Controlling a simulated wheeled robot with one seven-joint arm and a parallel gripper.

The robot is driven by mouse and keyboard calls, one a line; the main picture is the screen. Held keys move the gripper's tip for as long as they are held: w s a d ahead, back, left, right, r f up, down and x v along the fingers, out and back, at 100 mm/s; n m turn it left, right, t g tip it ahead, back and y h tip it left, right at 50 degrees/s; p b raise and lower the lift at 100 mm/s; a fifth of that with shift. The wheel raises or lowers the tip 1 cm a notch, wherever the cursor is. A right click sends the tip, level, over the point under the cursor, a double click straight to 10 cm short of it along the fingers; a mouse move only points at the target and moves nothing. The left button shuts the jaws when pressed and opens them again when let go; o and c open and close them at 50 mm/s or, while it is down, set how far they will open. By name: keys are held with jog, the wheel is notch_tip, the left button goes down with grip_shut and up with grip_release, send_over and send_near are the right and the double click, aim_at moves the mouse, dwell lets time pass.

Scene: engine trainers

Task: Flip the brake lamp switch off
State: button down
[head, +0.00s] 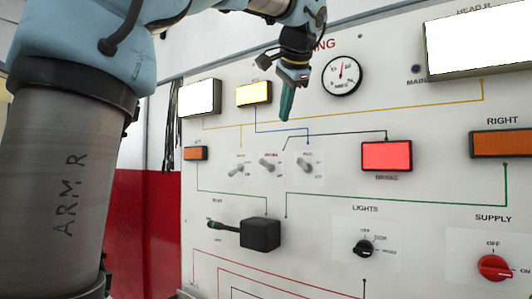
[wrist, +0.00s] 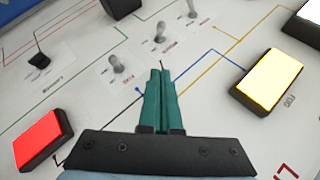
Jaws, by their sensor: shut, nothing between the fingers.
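Three small grey toggle switches sit in a row on the white panel: left (head: 236,169), middle (head: 268,164) and right (head: 306,165). Their labels are too small to read surely. A black line from the brake lamp (head: 386,156) runs toward the middle switch, which also shows in the wrist view (wrist: 160,32). The brake lamp is lit bright red. The middle and right levers seem to lean up-left, the left one down-left. My gripper (head: 285,119) is shut and empty, its green fingers above the switches, apart from them; the fingertips show in the wrist view (wrist: 161,70).
A lit yellow fog lamp (head: 254,93) is left of my gripper, a gauge (head: 342,75) to its right. Below the switches are a black lever box (head: 260,234) and a lights knob (head: 364,248). A red supply knob (head: 494,267) is at lower right.

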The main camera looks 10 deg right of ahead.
aim_at(272, 146)
jog(key=p+x, duration=0.1)
jog(key=x, duration=0.9)
jog(key=shift+p, duration=0.35)
jog(key=shift+w+a+f+p, duration=0.2)
jog(key=shift+w+a+f, duration=0.1)
jog(key=shift+a+f, duration=0.4)
jog(key=shift+w+a+f+p, duration=0.15)
jog(key=shift+w+a+f, duration=0.15)
jog(key=shift+a+f, duration=0.35)
jog(key=shift+d, duration=0.1)
jog(key=shift+f+b, duration=0.2)
jog(key=shift+b, duration=0.15)
jog(key=shift+f, duration=0.1)
